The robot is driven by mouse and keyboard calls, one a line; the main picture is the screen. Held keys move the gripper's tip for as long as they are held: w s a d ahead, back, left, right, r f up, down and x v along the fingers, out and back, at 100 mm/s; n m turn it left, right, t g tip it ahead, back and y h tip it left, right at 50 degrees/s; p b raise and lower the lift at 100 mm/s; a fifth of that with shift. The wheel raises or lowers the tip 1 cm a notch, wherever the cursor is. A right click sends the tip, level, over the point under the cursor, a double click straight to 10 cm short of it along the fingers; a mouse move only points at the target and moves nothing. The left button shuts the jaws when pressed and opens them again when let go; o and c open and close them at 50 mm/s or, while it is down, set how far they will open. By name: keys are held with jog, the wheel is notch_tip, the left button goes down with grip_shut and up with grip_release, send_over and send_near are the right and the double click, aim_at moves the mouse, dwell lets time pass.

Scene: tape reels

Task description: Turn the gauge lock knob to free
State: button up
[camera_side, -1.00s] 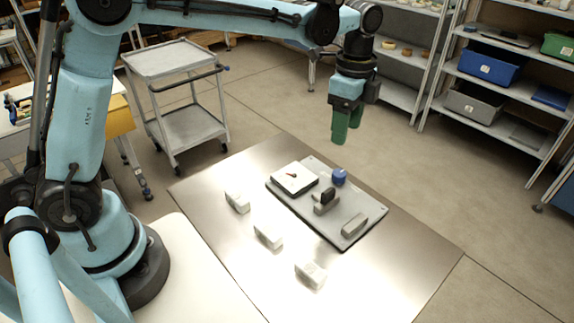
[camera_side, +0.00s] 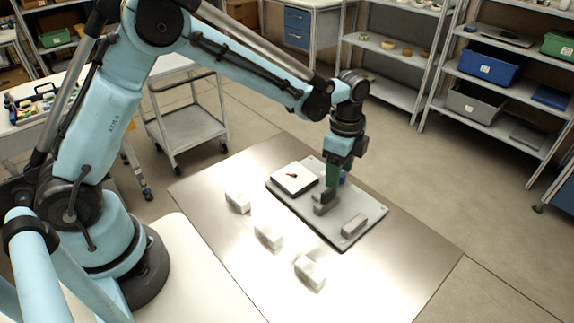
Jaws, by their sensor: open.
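A grey panel (camera_side: 308,219) lies on the metal table. It carries a white square gauge (camera_side: 294,179) with a small red pointer, a black knob (camera_side: 326,196) on a grey base, a blue knob (camera_side: 343,177) and a plain grey block (camera_side: 354,224). I cannot tell from the pictures which knob is the gauge lock. My gripper (camera_side: 333,179) points down with open green fingers, low over the panel between the gauge and the blue knob. In this view the fingers partly hide the blue knob and end just above the black knob. Contact cannot be made out.
Three white blocks, the nearest one (camera_side: 310,271) among them, stand on the metal table (camera_side: 394,270) left of and in front of the panel. A grey cart (camera_side: 190,126) and shelves with a blue bin (camera_side: 489,64) stand behind, clear of the panel.

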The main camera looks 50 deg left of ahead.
jog(key=c, duration=1)
jog(key=shift+c, duration=0.2)
jog(key=shift+n, duration=0.3)
jog(key=n, duration=0.3)
jog(key=shift+n, duration=0.4)
jog(key=n, duration=0.4)
jog(key=shift+n, duration=0.3)
jog(key=n, duration=0.4)
jog(key=shift+n, duration=2.4)
